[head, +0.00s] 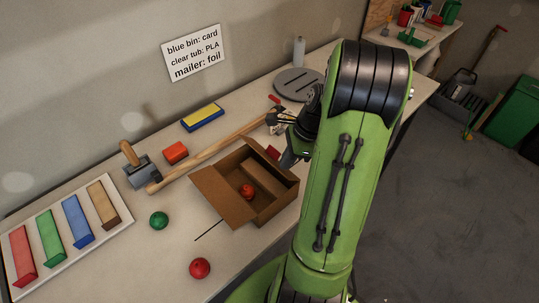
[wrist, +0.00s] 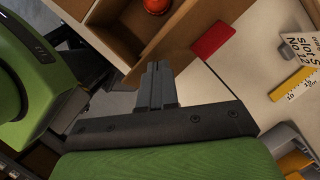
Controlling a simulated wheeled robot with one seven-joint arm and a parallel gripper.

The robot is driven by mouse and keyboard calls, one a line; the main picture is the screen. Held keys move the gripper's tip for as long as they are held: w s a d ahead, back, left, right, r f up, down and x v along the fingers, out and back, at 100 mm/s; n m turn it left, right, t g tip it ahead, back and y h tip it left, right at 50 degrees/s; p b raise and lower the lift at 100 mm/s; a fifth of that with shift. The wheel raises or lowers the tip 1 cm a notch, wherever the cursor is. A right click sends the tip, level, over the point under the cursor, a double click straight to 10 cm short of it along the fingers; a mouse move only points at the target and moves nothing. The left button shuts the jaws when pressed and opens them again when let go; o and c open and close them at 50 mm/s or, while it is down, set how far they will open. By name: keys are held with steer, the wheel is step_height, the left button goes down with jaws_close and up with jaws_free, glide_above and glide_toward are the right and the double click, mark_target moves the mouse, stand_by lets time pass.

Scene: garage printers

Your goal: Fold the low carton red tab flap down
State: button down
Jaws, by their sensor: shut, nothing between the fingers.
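The low brown carton (head: 222,199) stands open on the bench, with a red ball (head: 247,191) inside. One flap leans outward on its left side. The red tab (head: 272,152) shows at the carton's far right, partly hidden near my arm. In the wrist view the red tab (wrist: 213,40) lies beside the carton's brown edge, right of my fingers. My gripper (wrist: 157,75) is shut and empty, its fingertips over the carton's side in that view. I cannot tell whether they touch it. My arm hides part of the carton's right side in the head view.
A green ball (head: 159,220) and another red ball (head: 200,268) sit left and in front. A tray of coloured blocks (head: 120,237) is at far left. An orange block (head: 175,152) and a blue-yellow block (head: 202,117) stand near the wall.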

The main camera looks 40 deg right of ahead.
steer(key=shift+f+b, duration=1.4)
steer(key=shift+f, duration=0.85)
stand_by(1.0)
step_height(320, 180, up, 5)
steer(key=p, duration=0.5)
steer(key=shift+r, duration=0.15)
